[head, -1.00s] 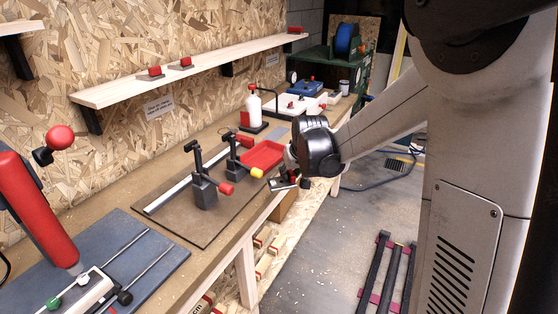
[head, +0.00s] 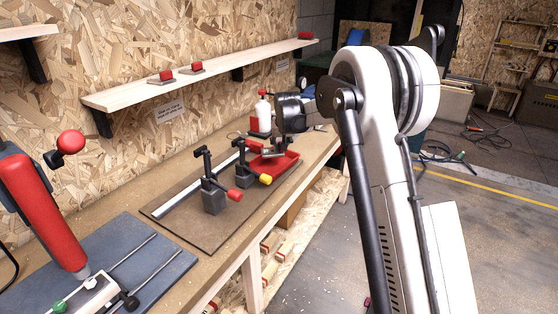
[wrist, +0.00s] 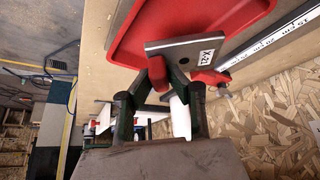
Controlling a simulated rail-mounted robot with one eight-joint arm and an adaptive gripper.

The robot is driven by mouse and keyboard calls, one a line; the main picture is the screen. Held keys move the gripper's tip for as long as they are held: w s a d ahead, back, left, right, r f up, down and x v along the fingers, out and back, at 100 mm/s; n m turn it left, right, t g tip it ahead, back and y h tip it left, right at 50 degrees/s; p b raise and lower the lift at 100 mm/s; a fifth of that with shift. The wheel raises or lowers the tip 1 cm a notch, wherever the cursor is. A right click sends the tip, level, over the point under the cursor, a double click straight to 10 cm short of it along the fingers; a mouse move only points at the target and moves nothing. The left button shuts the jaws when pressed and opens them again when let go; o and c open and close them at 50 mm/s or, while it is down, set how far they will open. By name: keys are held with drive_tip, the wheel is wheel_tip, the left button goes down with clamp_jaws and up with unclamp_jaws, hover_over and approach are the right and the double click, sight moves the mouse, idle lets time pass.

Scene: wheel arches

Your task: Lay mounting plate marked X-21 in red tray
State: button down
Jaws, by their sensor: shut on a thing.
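The grey mounting plate (wrist: 180,50) carries a white X-21 label in the wrist view. My gripper (wrist: 168,86) is shut on it, with a red part, seemingly its handle, between the fingers. The red tray (wrist: 215,15) lies behind the plate in that view, and the plate overlaps its edge. In the head view the red tray (head: 288,163) sits on the bench, and my gripper (head: 276,147) is over its left part. The gap between plate and tray is hard to judge, and the fingers are mostly hidden there.
Two clamp stands with a red knob (head: 235,195) and a yellow knob (head: 265,179) stand left of the tray. A white bottle with a red base (head: 263,118) is behind it. A wall shelf (head: 210,78) holds several red-handled pieces.

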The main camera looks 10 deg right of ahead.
sight(281, 166)
drive_tip(key=shift+f, duration=2.85)
drive_tip(key=shift+f, duration=0.2)
drive_tip(key=c, duration=1.6)
unclamp_jaws()
drive_tip(key=shift+c, duration=0.2)
drive_tip(key=shift+r, duration=0.1)
